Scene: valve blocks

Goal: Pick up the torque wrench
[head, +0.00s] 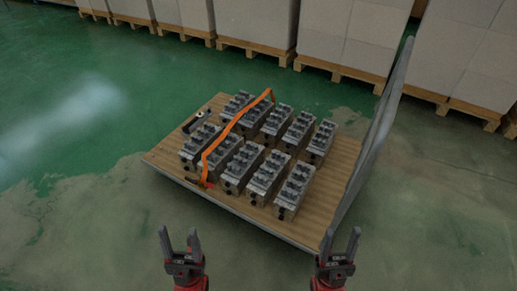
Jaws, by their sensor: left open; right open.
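A small dark tool with a pale part (191,123), which looks like the torque wrench, lies at the left side of the wooden cart deck (164,160), beside the valve blocks. It is too small to make out fully. Several grey valve blocks (240,168) stand in two rows on the deck. My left gripper (179,233) is open and empty in front of the cart, at the lower left. My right gripper (341,234) is open and empty at the lower right. Both are well apart from the tool.
An orange strap (237,117) runs across the blocks. A tall grey panel (372,140) rises along the cart's right side. Pallets with large pale boxes (255,22) line the back. The green and grey floor is clear to the left.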

